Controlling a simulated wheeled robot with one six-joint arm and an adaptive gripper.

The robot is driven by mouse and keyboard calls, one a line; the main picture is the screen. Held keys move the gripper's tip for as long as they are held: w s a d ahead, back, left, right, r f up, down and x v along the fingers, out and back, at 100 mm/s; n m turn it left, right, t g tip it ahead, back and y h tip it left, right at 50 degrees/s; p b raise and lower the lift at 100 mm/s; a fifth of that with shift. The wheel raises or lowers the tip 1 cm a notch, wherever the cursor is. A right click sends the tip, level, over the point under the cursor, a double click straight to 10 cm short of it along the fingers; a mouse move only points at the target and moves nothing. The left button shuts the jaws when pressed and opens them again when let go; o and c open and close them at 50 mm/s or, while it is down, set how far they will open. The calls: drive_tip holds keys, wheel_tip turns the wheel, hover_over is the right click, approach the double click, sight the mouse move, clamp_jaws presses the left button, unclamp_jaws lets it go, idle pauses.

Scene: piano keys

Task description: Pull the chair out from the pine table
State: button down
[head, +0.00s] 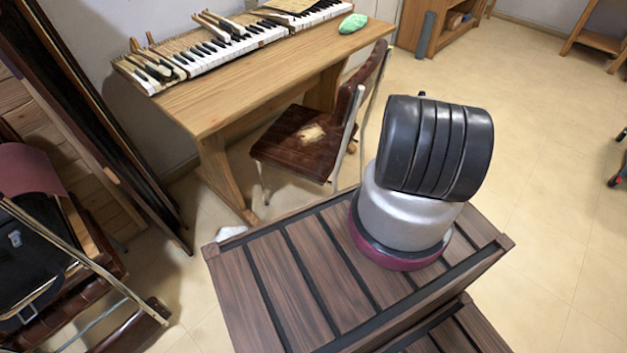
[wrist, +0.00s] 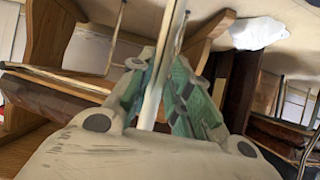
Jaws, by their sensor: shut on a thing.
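The pine table (head: 235,97) stands against the wall in the head view, with piano keys on top. The chair (head: 297,143) has a dark brown, worn seat and backrest and pale metal tube legs. It stands at the table's front side, with the far part of its seat close to the table's edge and right leg. In the wrist view my gripper (wrist: 160,85) has its green-padded fingers closed on both sides of a pale metal tube of the chair (wrist: 166,38). The chair's brown seat shows at the left there. My gripper is hidden in the head view.
A stacked folding chair (head: 75,260) and dark leaning panels (head: 100,120) crowd the left. A white object (head: 231,233) lies on the floor, also in the wrist view (wrist: 258,32). A green item (head: 352,23) sits on the table. Open floor (head: 540,150) lies to the right.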

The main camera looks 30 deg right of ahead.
drive_tip(key=shift+s+d, duration=0.3)
drive_tip(key=shift+s, duration=0.5)
drive_tip(key=shift+s+d, duration=0.25)
drive_tip(key=shift+s, duration=0.6)
drive_tip(key=shift+s+d, duration=0.3)
drive_tip(key=shift+s, duration=0.5)
drive_tip(key=c, duration=2.2)
unclamp_jaws()
drive_tip(key=o, duration=1.2)
drive_tip(key=shift+c, duration=0.2)
drive_tip(key=s+d, duration=0.3)
drive_tip(key=s, duration=0.6)
drive_tip(key=shift+s+d, duration=0.2)
